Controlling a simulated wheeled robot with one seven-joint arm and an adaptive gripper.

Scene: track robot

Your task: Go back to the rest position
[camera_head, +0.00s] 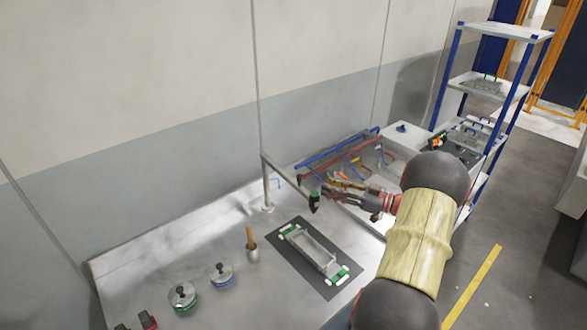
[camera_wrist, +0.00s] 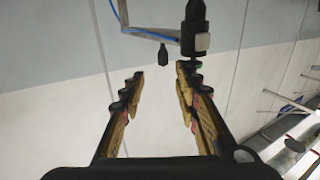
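My gripper (camera_head: 332,193) is raised over the right part of the bench, held level at the end of my arm. In the wrist view my gripper (camera_wrist: 160,79) has its two yellow and black fingers apart, with nothing between them. A black and green hanging tool (camera_head: 314,202) is close to the fingertips. In the wrist view the tool (camera_wrist: 195,35) appears just beyond the right fingertip; I cannot tell whether they touch. A grey stand (camera_head: 267,180) with a horizontal bar rises from the bench behind it.
A grey tray with green corners (camera_head: 312,250) lies on a dark mat. A wooden-handled tool in a cup (camera_head: 252,245) and two round lidded pots (camera_head: 183,296) stand to its left. Red and blue racks (camera_head: 340,150) and a blue-posted shelf (camera_head: 495,85) are at right. The floor (camera_head: 520,270) is open.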

